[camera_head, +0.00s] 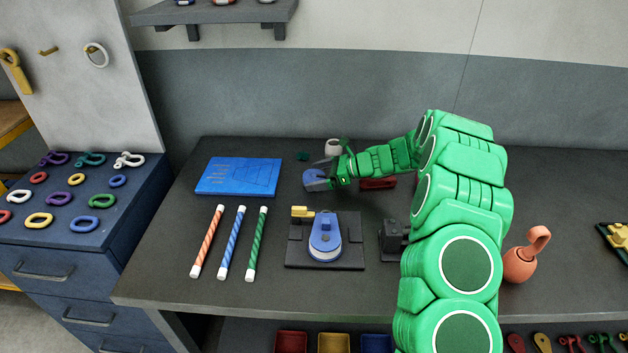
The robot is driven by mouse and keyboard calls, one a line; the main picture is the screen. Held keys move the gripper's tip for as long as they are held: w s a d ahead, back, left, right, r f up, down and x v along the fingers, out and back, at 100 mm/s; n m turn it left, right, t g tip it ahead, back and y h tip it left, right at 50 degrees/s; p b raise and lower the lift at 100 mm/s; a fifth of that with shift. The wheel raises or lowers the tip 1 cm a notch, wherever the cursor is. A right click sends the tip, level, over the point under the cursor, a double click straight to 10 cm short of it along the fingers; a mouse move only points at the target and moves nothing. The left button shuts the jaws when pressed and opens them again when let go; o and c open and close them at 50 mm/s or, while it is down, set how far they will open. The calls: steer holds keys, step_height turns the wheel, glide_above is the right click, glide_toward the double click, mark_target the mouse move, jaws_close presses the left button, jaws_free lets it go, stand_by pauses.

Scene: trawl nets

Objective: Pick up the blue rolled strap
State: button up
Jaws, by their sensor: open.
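A small blue rounded thing (315,181), which looks like the rolled strap, lies on the dark workbench (175,262) with a grey part beside it. My gripper (333,168) is at the end of the green arm, which reaches in from the right. It is open, just right of the blue thing and very close to it. I cannot tell whether they touch. The fingers are small here and partly hide what lies behind them.
A blue board (238,176) lies left. Orange, blue and green striped rods lie in front of it. A blue tool on a black base (325,262) stands nearer. A white roll (333,146) is behind my gripper, a red block (378,184) right. An orange jug (520,264) stands farther right.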

mark_target(315, 175)
steer(key=shift+x, duration=1.5)
steer(key=shift+w, duration=0.1)
steer(key=shift+c, duration=0.5)
steer(key=c, duration=0.9)
